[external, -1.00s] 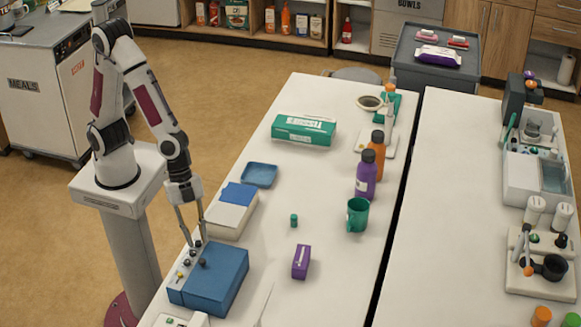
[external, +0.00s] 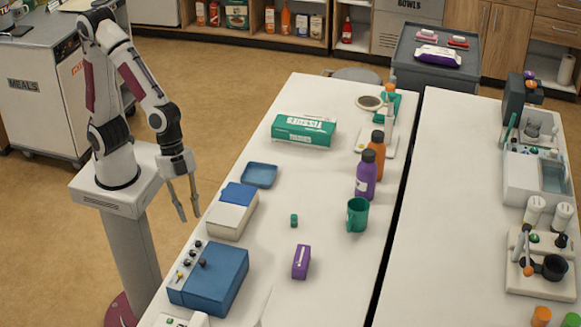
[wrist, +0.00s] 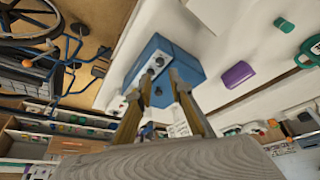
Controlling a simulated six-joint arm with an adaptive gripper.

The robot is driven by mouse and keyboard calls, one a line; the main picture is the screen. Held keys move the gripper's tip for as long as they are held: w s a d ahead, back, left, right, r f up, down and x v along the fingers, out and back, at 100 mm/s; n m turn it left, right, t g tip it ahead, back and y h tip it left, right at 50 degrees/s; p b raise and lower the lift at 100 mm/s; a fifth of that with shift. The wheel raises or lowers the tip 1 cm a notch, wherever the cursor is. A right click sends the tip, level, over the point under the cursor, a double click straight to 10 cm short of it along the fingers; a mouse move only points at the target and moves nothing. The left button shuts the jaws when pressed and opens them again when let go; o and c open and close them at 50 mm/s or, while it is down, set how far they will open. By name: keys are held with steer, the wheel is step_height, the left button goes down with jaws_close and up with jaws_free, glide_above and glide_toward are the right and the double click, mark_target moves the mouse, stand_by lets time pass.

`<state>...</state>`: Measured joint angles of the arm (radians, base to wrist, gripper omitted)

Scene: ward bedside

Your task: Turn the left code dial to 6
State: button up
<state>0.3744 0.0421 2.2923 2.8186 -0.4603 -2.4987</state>
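A blue box (external: 218,280) sits at the left edge of the white table, with a control panel (external: 176,286) on its left side. Dark dials (external: 203,263) and a small yellow part (external: 180,275) show on the panel; the digits are too small to read. The box (wrist: 188,62) also shows in the wrist view, with round dials (wrist: 159,61) beyond my fingers. My gripper (external: 188,217) is off the table's left edge, above and behind the box. Its fingers are apart with nothing between them, and it touches no dial.
A white box with a blue top (external: 232,212) and a blue tray (external: 260,175) stand behind the blue box. A purple box (external: 301,262), a green cap-like piece (external: 294,220) and a green mug (external: 357,215) are to the right.

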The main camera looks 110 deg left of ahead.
steer(key=shift+w+d+r+m+t+h, duration=0.8)
steer(key=shift+w+d+r+m+t, duration=0.95)
steer(key=shift+w, duration=1.95)
steer(key=w+a+r+n+t+y, duration=0.1)
steer(key=w+a+r+t+y, duration=0.1)
steer(key=w+a+r, duration=0.2)
steer(key=a, duration=0.2)
steer(key=shift+a+n+y, duration=0.3)
steer(key=shift+a+n, duration=0.05)
steer(key=shift+w+t, duration=0.1)
steer(key=shift+t, duration=0.15)
steer(key=shift+a, duration=0.1)
